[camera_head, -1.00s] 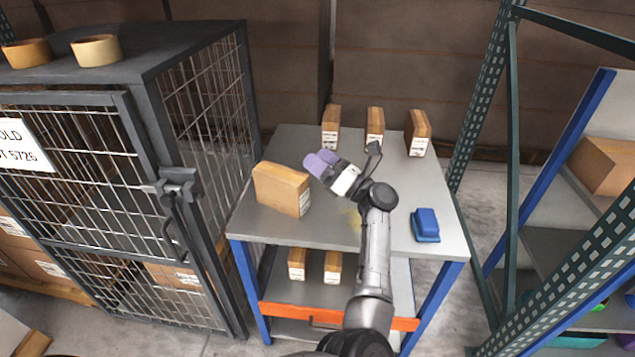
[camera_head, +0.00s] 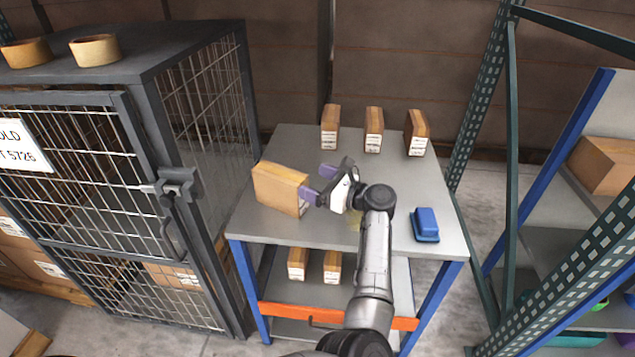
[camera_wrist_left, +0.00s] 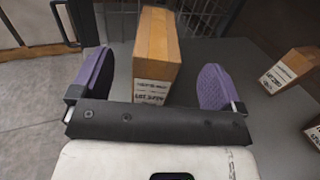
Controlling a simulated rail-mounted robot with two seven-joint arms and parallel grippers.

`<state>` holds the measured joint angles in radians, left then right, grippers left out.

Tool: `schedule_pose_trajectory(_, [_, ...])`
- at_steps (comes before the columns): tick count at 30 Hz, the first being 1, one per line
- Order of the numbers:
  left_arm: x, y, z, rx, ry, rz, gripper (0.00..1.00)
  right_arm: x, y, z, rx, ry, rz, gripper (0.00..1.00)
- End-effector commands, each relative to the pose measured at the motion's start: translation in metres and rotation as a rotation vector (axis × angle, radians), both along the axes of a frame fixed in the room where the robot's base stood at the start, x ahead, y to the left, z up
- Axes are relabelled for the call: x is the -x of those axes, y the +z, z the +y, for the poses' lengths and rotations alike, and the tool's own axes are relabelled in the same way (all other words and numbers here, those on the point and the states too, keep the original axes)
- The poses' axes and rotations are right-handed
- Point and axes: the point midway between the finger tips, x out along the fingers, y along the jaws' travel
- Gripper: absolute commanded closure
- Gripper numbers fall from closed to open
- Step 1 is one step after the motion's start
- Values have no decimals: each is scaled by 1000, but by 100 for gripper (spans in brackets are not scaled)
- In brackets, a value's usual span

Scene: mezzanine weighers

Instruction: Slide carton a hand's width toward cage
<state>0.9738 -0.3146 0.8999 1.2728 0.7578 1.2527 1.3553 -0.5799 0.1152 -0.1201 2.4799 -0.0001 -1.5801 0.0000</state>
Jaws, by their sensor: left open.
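The carton (camera_head: 279,188), a brown box, stands upright on the left part of the grey table (camera_head: 330,228), beside the cage (camera_head: 205,110). My left gripper (camera_head: 317,183) is at the carton's right end, open, with its purple fingers spread. In the left wrist view the carton (camera_wrist_left: 155,50) stands ahead between the two fingers (camera_wrist_left: 153,78), its labelled end facing the palm. A gap shows on each side. The carton's lower end is hidden behind the gripper body. I cannot tell whether anything touches it. My right gripper is not in view.
Several smaller cartons stand along the table's back, including one at the back left (camera_head: 330,128). A blue block-like object (camera_head: 425,225) lies at the right front. A strip of bare tabletop separates the carton from the cage. A green rack (camera_head: 480,110) stands at right.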

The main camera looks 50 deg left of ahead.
Motion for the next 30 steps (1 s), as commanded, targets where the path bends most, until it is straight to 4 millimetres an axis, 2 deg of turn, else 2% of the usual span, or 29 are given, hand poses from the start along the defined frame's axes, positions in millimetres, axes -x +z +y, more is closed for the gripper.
schedule_pose_trajectory(4, [0, -8, 0, 1, 0, 2, 6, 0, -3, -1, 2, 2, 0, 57])
schedule_pose_trajectory(8, [0, -24, 0, 1, 0, 4, 6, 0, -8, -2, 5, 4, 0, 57])
schedule_pose_trajectory(18, [0, -87, 0, 0, 0, 4, 6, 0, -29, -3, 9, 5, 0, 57])
schedule_pose_trajectory(19, [3, -82, 8, -2, 4, 0, 6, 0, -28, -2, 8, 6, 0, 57])
schedule_pose_trajectory(24, [14, -82, 35, -1, 3, 1, 6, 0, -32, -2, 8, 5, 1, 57])
schedule_pose_trajectory(30, [22, -81, 56, 0, 2, -1, 6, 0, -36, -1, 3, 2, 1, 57])
